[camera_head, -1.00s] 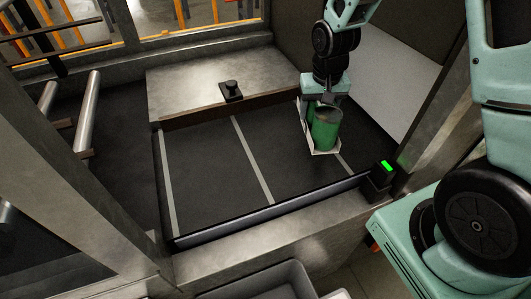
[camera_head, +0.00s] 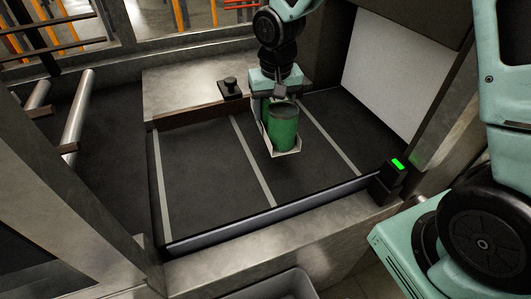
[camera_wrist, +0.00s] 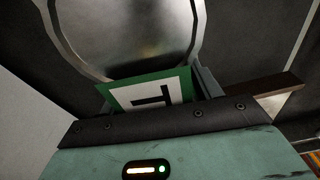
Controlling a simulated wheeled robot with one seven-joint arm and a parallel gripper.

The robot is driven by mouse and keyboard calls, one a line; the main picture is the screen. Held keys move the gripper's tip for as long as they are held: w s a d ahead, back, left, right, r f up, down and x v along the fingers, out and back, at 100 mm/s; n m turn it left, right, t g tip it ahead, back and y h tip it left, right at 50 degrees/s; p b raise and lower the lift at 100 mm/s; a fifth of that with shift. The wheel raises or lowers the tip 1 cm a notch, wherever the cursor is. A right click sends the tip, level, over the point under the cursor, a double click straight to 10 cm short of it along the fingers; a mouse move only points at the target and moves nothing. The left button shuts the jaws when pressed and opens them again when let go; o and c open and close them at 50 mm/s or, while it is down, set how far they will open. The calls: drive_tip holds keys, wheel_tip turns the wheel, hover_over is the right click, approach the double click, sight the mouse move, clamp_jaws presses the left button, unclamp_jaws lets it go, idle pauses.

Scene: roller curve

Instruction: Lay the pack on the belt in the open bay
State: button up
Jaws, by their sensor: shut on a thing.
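The pack (camera_head: 283,131) is a green can-like body in a pale tray or card base. In the wrist view its round metal top (camera_wrist: 125,30) and a green-and-white label (camera_wrist: 148,92) with a black mark fill the upper middle. My gripper (camera_head: 277,97) is shut on the pack and holds it upright over the belt, in front of the low back ledge. The dark belt (camera_head: 200,180) is split into bays by pale stripes (camera_head: 253,160). The pack hangs over the bay between the middle and right stripes. Whether its base touches the belt I cannot tell.
A metal ledge with a black knob (camera_head: 231,88) lies behind the belt. A rail (camera_head: 270,217) runs along the front edge, with a green-lit sensor (camera_head: 397,164) at its right end. Posts stand left and right. The visible bays hold no other packs.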

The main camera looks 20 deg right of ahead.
drive_tip(key=shift+a+r+n, duration=0.2)
drive_tip(key=shift+a+n, duration=0.2)
drive_tip(key=shift+a, duration=0.3)
drive_tip(key=shift+a+f, duration=0.2)
drive_tip(key=shift+a, duration=0.1)
drive_tip(key=shift+a+f+p, duration=0.1)
drive_tip(key=shift+f+p, duration=0.65)
drive_tip(key=shift+f, duration=4)
drive_tip(key=shift+f, duration=0.2)
drive_tip(key=o, duration=1.8)
drive_tip(key=shift+c, duration=0.2)
drive_tip(key=shift+r, duration=0.15)
